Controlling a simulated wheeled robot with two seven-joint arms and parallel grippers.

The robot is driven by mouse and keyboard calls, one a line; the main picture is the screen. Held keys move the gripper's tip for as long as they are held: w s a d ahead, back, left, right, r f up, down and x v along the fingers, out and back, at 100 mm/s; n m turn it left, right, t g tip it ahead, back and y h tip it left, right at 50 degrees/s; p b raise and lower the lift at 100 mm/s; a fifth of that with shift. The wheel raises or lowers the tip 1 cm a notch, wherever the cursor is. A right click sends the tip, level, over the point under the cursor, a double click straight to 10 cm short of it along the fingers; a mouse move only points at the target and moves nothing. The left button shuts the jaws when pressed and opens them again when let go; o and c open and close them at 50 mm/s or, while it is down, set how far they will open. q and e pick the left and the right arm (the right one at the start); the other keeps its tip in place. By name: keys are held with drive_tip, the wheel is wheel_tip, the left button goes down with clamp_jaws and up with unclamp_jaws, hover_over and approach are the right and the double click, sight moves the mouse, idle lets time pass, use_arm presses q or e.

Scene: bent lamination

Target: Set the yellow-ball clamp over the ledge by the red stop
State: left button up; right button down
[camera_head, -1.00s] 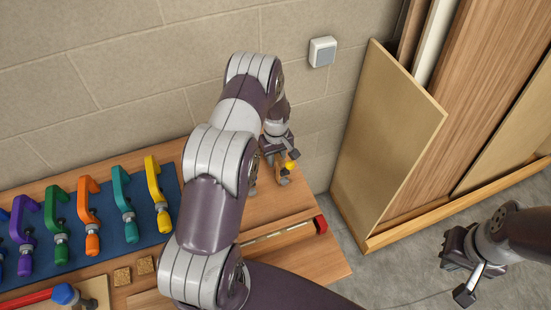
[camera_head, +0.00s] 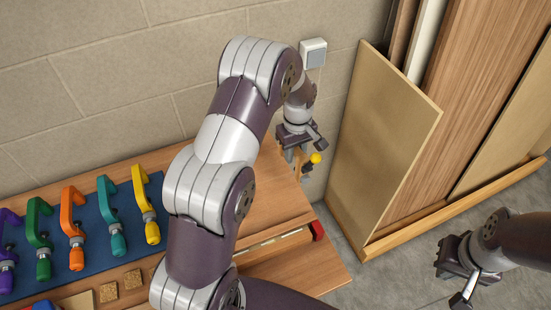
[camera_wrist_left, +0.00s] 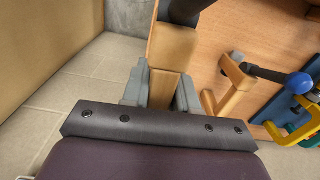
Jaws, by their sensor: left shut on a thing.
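My left gripper (camera_head: 300,158) is shut on a tan clamp whose yellow ball (camera_head: 316,158) sticks out to the right in the head view. It holds the clamp off the bench's back right corner, beside the wall. In the left wrist view the clamp's tan body (camera_wrist_left: 173,48) sits between the fingers (camera_wrist_left: 160,92); its yellow ball is not visible there. The red stop (camera_head: 317,230) is at the bench's right side, at the end of a pale strip (camera_head: 268,245), nearer the front than the clamp. The clamp is apart from both. My right gripper (camera_head: 464,272) is over the floor, its opening unclear.
Coloured clamps, such as a yellow one (camera_head: 141,190), lie on a blue mat (camera_head: 122,240) at left. A tan piece with a blue ball (camera_wrist_left: 298,83) is in the left wrist view. A plywood panel (camera_head: 385,145) leans right of the bench; a switch box (camera_head: 313,52) is on the wall.

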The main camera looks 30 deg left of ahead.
use_arm(q)
drive_tip(key=d+r+p, duration=0.3)
drive_tip(key=r+p, duration=0.1)
drive_tip(key=r, duration=0.4)
drive_tip(key=shift+d+p, duration=0.25)
drive_tip(key=shift+p, duration=0.05)
drive_tip(key=shift+w, duration=0.1)
drive_tip(key=shift+r, duration=0.15)
